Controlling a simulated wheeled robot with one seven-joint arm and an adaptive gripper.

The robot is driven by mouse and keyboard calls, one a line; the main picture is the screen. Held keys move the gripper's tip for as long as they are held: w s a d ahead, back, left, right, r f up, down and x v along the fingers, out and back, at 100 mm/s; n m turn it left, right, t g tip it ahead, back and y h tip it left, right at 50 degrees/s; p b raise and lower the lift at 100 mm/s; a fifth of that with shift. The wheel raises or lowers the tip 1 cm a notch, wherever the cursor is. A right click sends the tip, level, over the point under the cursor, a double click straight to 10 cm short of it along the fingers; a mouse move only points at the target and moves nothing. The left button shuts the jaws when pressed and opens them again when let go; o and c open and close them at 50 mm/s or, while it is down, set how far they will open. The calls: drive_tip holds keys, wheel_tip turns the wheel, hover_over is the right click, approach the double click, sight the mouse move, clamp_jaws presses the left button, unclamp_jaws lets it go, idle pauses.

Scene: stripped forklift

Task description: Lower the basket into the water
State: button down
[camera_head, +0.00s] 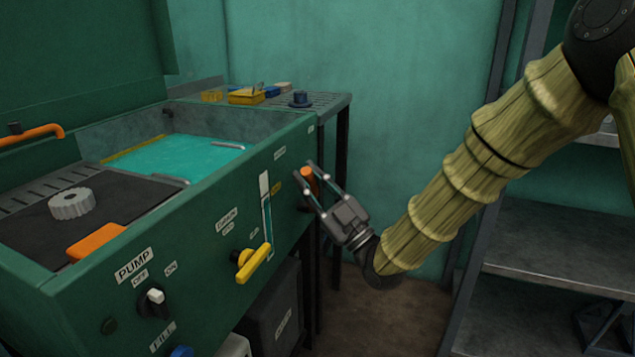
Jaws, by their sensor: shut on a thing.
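A green washing tank (70,292) stands on the left. Teal water (185,155) shows in its far part, with metal rails at its edges. I cannot clearly make out a basket in the water. My gripper (312,183) is at the right end of the tank's front panel, shut on an orange-ended lever (306,173). The fingers partly hide the lever and its mount.
A grey gear (72,203) and an orange block (96,242) are on the dark near deck. A yellow drain handle (254,262) and a pump knob (154,302) stick out from the panel. Metal shelves (540,240) stand at right.

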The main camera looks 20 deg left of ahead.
drive_tip(key=shift+s+f, duration=0.15)
drive_tip(key=c, duration=1.3)
unclamp_jaws()
drive_tip(key=v, duration=1.2)
